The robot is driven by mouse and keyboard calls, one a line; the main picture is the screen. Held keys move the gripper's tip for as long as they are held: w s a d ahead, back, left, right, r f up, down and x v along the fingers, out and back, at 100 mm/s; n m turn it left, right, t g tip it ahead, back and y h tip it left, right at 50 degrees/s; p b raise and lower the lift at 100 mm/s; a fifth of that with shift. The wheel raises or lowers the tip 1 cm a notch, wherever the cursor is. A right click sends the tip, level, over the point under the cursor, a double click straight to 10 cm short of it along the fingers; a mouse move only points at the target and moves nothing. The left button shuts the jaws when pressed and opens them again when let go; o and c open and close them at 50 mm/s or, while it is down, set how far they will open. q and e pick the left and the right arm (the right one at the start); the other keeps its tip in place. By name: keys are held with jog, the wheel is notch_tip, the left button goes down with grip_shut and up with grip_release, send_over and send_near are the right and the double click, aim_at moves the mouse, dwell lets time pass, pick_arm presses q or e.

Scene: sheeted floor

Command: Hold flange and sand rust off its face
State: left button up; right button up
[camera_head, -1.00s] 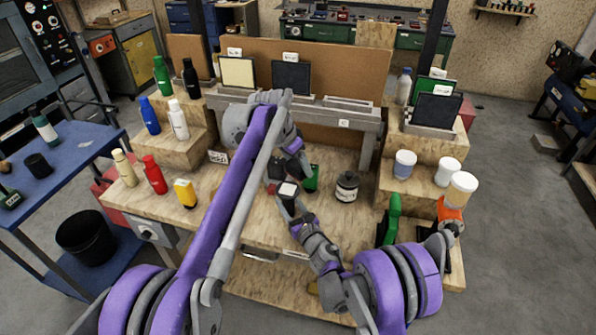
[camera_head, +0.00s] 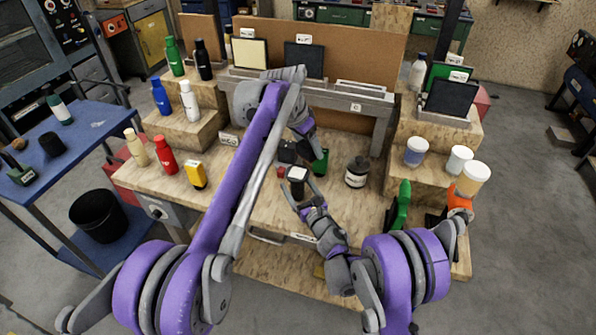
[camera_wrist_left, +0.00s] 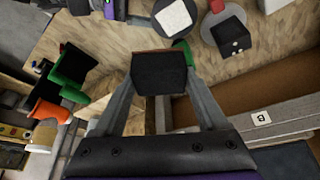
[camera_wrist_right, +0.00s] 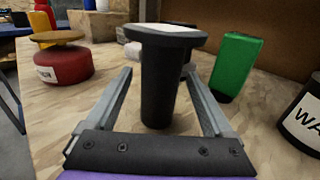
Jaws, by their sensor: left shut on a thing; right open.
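My left gripper (camera_wrist_left: 160,95) is shut on a dark block (camera_wrist_left: 158,76) with a brown far edge, held above the bench. I cannot tell whether this is the flange or a sanding block. My right gripper (camera_wrist_right: 157,95) is open, its fingers on either side of a black upright post (camera_wrist_right: 158,85) with a wider white-topped head. The post also shows in the head view (camera_head: 297,174) and, by its white top, in the left wrist view (camera_wrist_left: 172,17). A red labelled pot (camera_wrist_right: 65,66) with a brown disc above it stands left of the post in the right wrist view.
A green box (camera_wrist_right: 235,64) stands beside the post. A black box (camera_wrist_left: 232,37) lies close by. A black jar (camera_head: 357,172) with a white label stands to the right. Bottles line the left steps; cups and a green-handled tool (camera_head: 401,207) stand at right. The front bench is fairly clear.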

jog(key=v, duration=1.2)
jog(key=shift+d, duration=0.1)
